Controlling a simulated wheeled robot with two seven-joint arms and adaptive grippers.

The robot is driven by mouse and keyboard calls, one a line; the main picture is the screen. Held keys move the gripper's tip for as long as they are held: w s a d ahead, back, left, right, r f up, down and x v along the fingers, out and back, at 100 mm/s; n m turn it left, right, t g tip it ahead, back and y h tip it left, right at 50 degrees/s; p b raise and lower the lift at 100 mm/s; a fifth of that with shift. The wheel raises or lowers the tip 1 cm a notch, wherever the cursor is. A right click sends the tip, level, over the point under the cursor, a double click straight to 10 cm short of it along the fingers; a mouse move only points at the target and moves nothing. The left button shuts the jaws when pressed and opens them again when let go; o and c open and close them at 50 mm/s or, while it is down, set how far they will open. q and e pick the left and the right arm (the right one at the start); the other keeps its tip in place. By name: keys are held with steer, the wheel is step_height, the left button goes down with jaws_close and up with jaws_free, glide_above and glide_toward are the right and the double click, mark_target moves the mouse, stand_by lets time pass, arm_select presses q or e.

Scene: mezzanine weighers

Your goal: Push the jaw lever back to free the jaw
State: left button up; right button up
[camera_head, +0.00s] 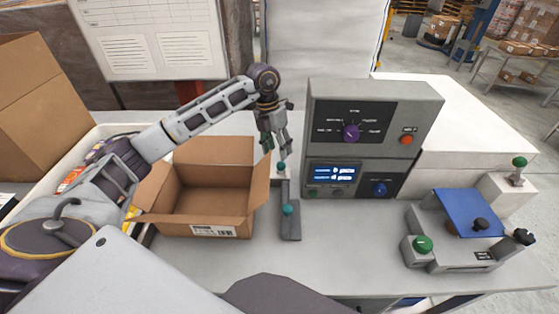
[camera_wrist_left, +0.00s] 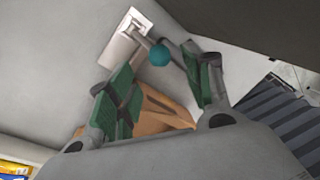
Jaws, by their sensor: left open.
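My left gripper (camera_head: 277,147) points down, open and empty, above a small grey base with a slim upright part. A teal ball (camera_head: 281,167) shows just below its fingertips. A second teal ball (camera_head: 288,209) sits lower on the grey base (camera_head: 291,234). In the left wrist view, a teal ball (camera_wrist_left: 159,56) on a thin rod lies beyond and between the green-padded fingers; I cannot tell whether they touch it. The pictures do not label which part is the jaw lever. A green-knobbed lever (camera_head: 519,162) also stands at the far right. My right gripper is not in view.
An open cardboard box (camera_head: 213,231) stands left of the base. A grey control panel (camera_head: 372,100) with a lit display stands close on the right. A blue-topped fixture (camera_head: 466,210) with several knobs is farther right. The front bench between them is clear.

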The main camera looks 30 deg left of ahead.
mark_target(280, 163)
arm_select(q)
steer(key=shift+s+d+f, duration=0.1)
steer(key=shift+d+f, duration=0.05)
steer(key=shift+f, duration=0.75)
steer(key=shift+w+d+f, duration=0.1)
steer(key=shift+d+f, duration=0.1)
steer(key=shift+f, duration=0.65)
steer(key=shift+s+d+f, duration=0.1)
steer(key=shift+d+f, duration=0.05)
steer(key=shift+f, duration=0.75)
jaws_close()
